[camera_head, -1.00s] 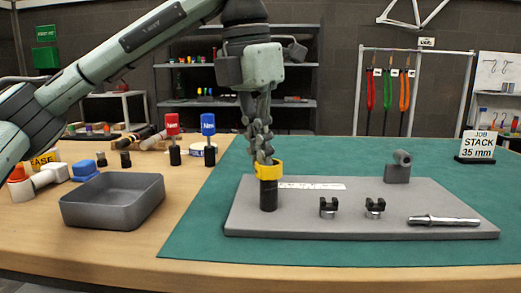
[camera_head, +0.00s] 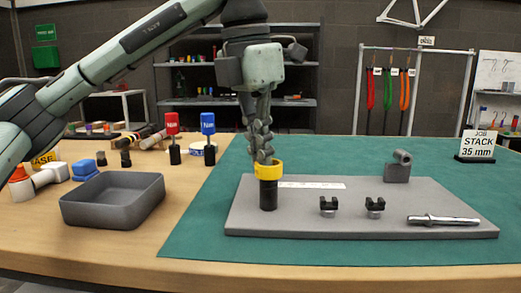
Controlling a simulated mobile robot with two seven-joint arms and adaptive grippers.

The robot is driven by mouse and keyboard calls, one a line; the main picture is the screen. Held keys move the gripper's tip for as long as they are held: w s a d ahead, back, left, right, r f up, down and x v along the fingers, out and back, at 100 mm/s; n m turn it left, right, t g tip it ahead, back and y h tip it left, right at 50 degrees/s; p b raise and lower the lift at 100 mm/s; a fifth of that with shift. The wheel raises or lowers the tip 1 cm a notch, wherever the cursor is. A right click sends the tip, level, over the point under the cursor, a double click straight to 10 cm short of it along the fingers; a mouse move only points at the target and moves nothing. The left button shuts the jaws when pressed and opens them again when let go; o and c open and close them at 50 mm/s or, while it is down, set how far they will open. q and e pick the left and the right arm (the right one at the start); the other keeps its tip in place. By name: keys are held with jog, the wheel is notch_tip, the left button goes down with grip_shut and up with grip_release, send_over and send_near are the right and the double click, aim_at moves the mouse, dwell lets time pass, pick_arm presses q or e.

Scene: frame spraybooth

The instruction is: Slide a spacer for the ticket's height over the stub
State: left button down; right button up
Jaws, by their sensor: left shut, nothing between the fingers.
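A black upright stub (camera_head: 268,195) stands on the grey plate (camera_head: 350,226) on the green mat. A yellow ring-shaped spacer (camera_head: 268,170) is around the top of the dark stub. My left gripper (camera_head: 264,157) points down right at the spacer's upper rim, its fingers shut with nothing between them. Whether the fingertips touch the rim cannot be told. A white ticket (camera_head: 477,145) at the right reads "JOB STACK 35 mm". My right gripper is not in view.
On the plate are two small dark clamps (camera_head: 328,206) (camera_head: 375,207), a metal pin (camera_head: 443,220) and a grey bracket (camera_head: 397,168). A grey tray (camera_head: 112,205) stands at the left. Red (camera_head: 172,123) and blue (camera_head: 208,124) tagged tools stand behind it.

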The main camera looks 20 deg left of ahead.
pick_arm(q)
jog(key=shift+f+b, duration=0.4)
jog(key=shift+f, duration=0.25)
jog(key=c, duration=1.6)
grip_release()
jog(key=shift+c, duration=0.2)
notch_tip(320, 180, up, 12)
jog(key=s, duration=0.1)
jog(key=shift+s+a, duration=0.3)
jog(key=shift+a, duration=0.15)
